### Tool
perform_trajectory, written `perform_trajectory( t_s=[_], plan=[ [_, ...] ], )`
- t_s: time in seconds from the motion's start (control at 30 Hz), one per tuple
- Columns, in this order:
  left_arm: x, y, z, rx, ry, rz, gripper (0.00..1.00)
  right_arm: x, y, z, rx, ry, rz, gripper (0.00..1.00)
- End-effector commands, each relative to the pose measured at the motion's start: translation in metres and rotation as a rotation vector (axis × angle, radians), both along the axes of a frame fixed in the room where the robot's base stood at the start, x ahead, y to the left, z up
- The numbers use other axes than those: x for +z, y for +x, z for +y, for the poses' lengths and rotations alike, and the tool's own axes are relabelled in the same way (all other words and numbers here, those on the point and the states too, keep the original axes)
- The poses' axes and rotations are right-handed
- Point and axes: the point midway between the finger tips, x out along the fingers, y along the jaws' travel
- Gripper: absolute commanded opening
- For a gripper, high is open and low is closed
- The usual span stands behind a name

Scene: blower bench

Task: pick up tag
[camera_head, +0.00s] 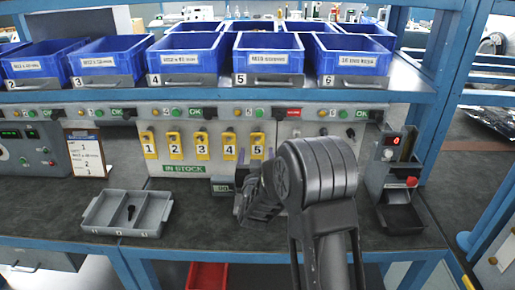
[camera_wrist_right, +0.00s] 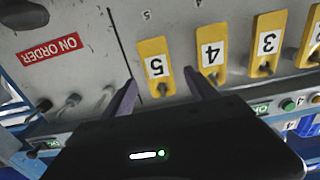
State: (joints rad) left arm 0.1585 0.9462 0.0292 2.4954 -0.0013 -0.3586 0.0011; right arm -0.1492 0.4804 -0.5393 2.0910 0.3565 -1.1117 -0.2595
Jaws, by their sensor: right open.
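Several yellow numbered tags hang in a row on the grey panel above the green IN STOCK label. Tag 5 (camera_head: 257,142) is the rightmost; tag 4 (camera_head: 229,146) hangs just left of it. My right gripper (camera_head: 252,174) is in front of the panel at tag 5, partly hidden by my own arm. In the right wrist view my right gripper (camera_wrist_right: 160,92) is open, with tag 5 (camera_wrist_right: 156,66) between and beyond its two fingers. One finger lies near the edge of tag 4 (camera_wrist_right: 211,56). I cannot tell whether the fingers touch a tag. My left gripper is not in view.
A grey divided tray (camera_head: 100,213) with a small dark part stands left on the bench. Blue bins (camera_head: 268,52) line the shelf above. The ON ORDER label (camera_wrist_right: 50,47) marks the panel beside the tags.

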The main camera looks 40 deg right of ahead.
Motion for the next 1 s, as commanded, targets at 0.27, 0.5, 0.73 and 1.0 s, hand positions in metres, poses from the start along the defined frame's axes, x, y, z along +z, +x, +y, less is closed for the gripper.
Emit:
perform_trajectory(
  t_s=[0.27,0.5,0.73,1.0],
  plan=[
    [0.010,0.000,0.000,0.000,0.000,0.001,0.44,-0.002,0.027,-0.023,-0.001,-0.002,0.001,0.67],
    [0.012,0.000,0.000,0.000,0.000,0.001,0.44,-0.003,0.039,-0.032,-0.001,0.000,0.000,0.67],
    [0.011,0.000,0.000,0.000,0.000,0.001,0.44,-0.003,0.039,-0.032,0.000,0.000,0.000,0.67],
    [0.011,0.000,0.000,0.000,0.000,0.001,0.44,-0.003,0.039,-0.032,0.000,0.000,0.000,0.67]
  ],
)
